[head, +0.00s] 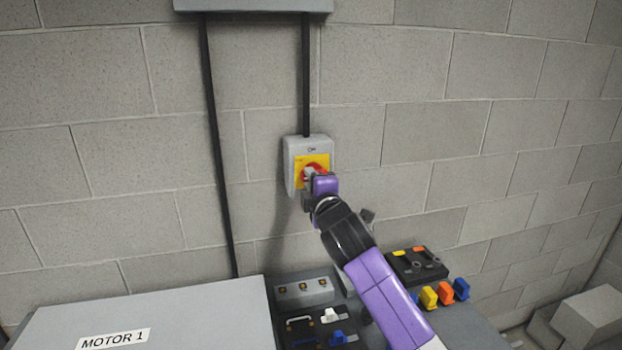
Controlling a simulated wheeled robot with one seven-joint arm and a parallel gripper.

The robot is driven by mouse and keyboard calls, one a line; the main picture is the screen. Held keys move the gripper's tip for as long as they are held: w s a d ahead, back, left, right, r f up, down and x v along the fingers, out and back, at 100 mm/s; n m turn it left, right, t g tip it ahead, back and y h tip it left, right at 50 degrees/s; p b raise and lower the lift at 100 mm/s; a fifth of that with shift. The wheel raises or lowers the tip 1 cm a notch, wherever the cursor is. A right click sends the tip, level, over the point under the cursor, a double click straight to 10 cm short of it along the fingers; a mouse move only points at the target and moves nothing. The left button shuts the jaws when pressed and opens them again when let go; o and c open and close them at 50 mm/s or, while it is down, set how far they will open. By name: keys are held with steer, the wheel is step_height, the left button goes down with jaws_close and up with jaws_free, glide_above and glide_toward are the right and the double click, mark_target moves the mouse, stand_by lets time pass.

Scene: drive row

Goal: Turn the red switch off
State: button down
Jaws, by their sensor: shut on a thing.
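The red switch (318,167) is a rotary knob on a yellow plate (299,180), set in a grey box (291,153) on the block wall. The word ON shows at the top of the box. My gripper (310,175) is at the front of the knob, shut on it. My purple and black arm reaches up to it from the lower right. The gripper and wrist hide the knob's lower part and the box's lower right, so I cannot tell the handle's exact angle.
A grey cabinet labelled MOTOR 1 (190,312) stands at the lower left. Beside it are a panel with three buttons (303,290), a tray with white and blue pieces (322,328), and several coloured padlock-like pieces (444,293). Dark conduits (216,150) run down the wall.

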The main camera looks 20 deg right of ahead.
stand_by(0.6)
steer(key=c, duration=1.3)
jaws_free()
steer(key=s+b, duration=0.1)
steer(key=s, duration=0.6)
steer(key=shift+s+f+b, duration=0.1)
steer(key=shift+s+b, duration=0.25)
steer(key=shift+s, duration=0.05)
